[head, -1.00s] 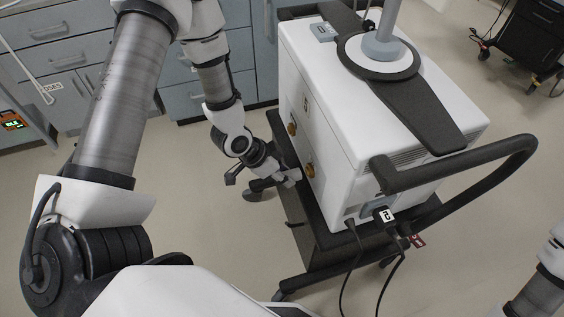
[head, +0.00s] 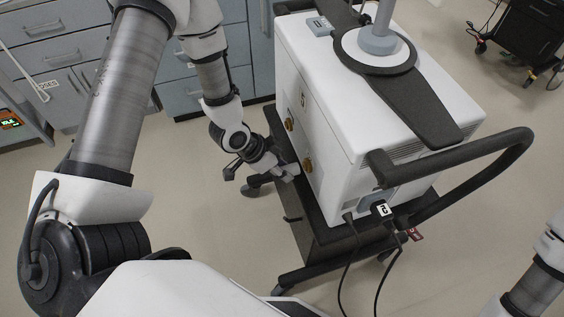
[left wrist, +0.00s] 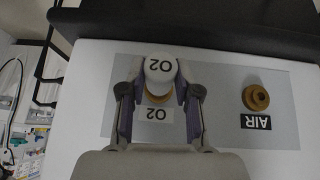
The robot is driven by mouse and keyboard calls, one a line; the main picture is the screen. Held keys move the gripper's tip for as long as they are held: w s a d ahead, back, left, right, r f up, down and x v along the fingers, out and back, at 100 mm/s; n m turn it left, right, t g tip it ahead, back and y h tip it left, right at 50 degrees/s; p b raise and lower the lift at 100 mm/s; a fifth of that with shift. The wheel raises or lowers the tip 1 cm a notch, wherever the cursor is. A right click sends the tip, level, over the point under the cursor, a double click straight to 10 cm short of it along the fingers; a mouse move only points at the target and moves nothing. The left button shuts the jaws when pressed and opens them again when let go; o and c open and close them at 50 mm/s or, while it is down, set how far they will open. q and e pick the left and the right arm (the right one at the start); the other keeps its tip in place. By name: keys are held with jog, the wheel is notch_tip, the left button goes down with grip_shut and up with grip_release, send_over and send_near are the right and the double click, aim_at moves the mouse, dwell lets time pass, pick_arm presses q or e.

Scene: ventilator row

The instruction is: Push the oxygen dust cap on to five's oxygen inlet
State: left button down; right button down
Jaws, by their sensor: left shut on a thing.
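The white oxygen dust cap (left wrist: 159,70), marked O2, is between the fingers of my left gripper (left wrist: 158,84), which is shut on it. A brass oxygen inlet (left wrist: 157,98) shows just below the cap, with an O2 label under it. The cap overlaps the inlet in this view; I cannot tell whether they touch. In the head view my left gripper (head: 292,171) is beside the nearer brass inlet (head: 308,165) on the white ventilator (head: 335,120), which carries a 5 mark. The cap is not clear there. My right gripper is out of view.
A brass air inlet (left wrist: 256,97) with an AIR label sits beside the oxygen one. The ventilator stands on a dark cart with a black handle (head: 470,160) and hanging cables. Grey drawers (head: 60,60) are behind. The floor left of the cart is clear.

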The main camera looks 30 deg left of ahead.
pick_arm(q)
jog(key=shift+w+d+b, duration=0.4)
jog(key=shift+w+d, duration=0.3)
jog(key=shift+w, duration=0.15)
dwell(0.9)
jog(key=c, duration=0.7)
grip_release()
jog(key=shift+c, duration=0.2)
jog(key=v, duration=0.7)
jog(key=shift+r, duration=0.25)
